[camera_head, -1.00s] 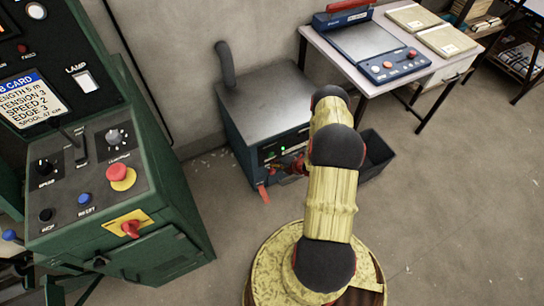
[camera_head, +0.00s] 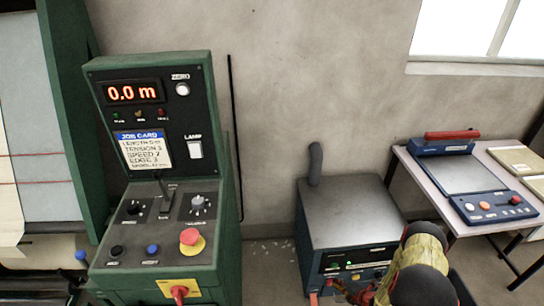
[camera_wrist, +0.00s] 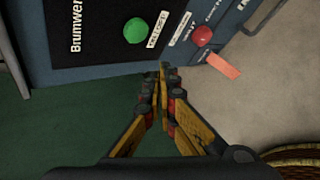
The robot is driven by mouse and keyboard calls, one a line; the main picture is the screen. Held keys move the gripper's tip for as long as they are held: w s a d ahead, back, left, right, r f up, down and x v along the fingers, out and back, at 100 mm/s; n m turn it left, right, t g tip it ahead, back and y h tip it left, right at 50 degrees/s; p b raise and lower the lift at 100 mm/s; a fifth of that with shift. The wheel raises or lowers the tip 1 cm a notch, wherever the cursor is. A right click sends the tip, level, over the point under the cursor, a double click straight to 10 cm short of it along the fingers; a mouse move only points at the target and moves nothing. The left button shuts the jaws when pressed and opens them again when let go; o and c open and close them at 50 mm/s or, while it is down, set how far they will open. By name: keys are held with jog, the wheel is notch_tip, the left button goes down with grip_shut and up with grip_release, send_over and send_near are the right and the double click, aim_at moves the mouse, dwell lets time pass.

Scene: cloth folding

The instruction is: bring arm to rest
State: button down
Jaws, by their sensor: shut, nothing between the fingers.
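My gripper (camera_wrist: 161,78) is shut and empty in the wrist view, its yellow and black fingers meeting near the front of a blue machine. That machine (camera_wrist: 75,72) shows a green button (camera_wrist: 135,30), a red button (camera_wrist: 202,36) and an orange tab (camera_wrist: 223,66). In the head view my gripper (camera_head: 352,292) is small at the bottom, in front of the blue box-shaped machine (camera_head: 350,215), partly hidden by my arm. I cannot tell if the fingertips touch the panel.
A green control cabinet (camera_head: 228,220) with a display reading 0.0 m (camera_head: 134,92) stands at the left. A table (camera_head: 408,165) with a blue-framed device (camera_head: 470,175) stands at the right. Bare wall (camera_head: 310,80) rises behind.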

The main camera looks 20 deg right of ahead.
jog(key=shift+n, duration=0.3)
jog(key=s+a+r+n+g+y, duration=0.15)
jog(key=s+a+n+y, duration=0.25)
jog(key=a+n, duration=0.45)
jog(key=s+a+r+m+h, duration=0.2)
jog(key=s+a+r+m, duration=0.3)
jog(key=r, duration=1.6)
jog(key=s+a+r+m+g+h, duration=0.1)
jog(key=s+a+r+m, duration=0.4)
jog(key=a+r+m, duration=0.4)
jog(key=s+a+r+m+g+h, duration=0.1)
jog(key=s+a+r+m, duration=0.3)
jog(key=r+m, duration=1.3)
notch_tip(320, 180, up, 17)
jog(key=a+h, duration=0.1)
jog(key=a, duration=0.2)
jog(key=shift+s+h, duration=0.3)
jog(key=shift+s, duration=0.1)
